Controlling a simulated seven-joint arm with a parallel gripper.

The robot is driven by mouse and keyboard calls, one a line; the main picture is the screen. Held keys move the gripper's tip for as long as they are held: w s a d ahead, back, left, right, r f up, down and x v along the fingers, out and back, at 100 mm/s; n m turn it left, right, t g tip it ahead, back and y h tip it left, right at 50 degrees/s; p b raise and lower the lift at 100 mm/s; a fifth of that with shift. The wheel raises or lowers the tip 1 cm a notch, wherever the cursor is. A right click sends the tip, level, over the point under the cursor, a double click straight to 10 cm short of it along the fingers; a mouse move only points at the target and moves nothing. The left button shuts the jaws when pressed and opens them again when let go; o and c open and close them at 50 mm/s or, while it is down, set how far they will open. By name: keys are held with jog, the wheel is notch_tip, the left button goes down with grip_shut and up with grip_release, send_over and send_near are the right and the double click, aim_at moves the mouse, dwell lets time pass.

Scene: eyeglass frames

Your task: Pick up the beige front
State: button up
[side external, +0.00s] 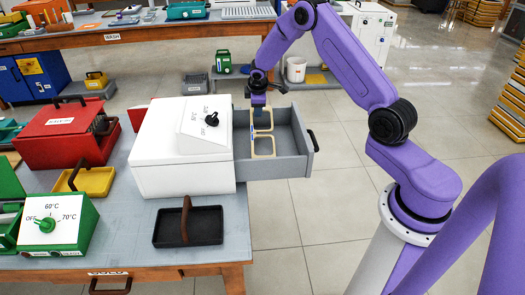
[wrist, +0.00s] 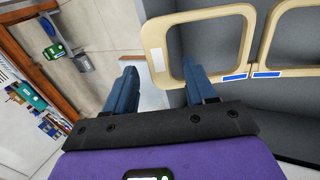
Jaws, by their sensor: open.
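The beige front (side external: 264,156) is an eyeglass frame with two open rims, in the pulled-out grey drawer (side external: 296,150). The wrist view shows its rims (wrist: 200,15) close up, with blue marks near the bridge and a pale patch on the outer left side. My gripper (side external: 258,104) is over the far end of the front and partly hides it in the side view. In the wrist view my gripper (wrist: 160,72) is open. One finger is left of the outer rim side and the other is at the rim's opening. I cannot tell whether they touch it.
The drawer comes out of a white box (side external: 180,165) with a dial. A black tray (side external: 188,228) with a brown handle lies in front of the box. A red box (side external: 65,140) and a green dial box (side external: 60,225) stand at left. Open floor lies right of the drawer.

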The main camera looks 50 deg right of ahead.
jog(key=shift+w+d+f, duration=0.15)
jog(key=shift+f, duration=0.25)
grip_shut()
jog(key=shift+r, duration=0.75)
jog(key=s+a+r, duration=0.4)
jog(key=s+r, duration=0.7)
jog(key=s, duration=0.2)
jog(key=shift+s+a+r, duration=0.15)
jog(key=shift+s+r, duration=0.05)
jog(key=shift+r, duration=0.05)
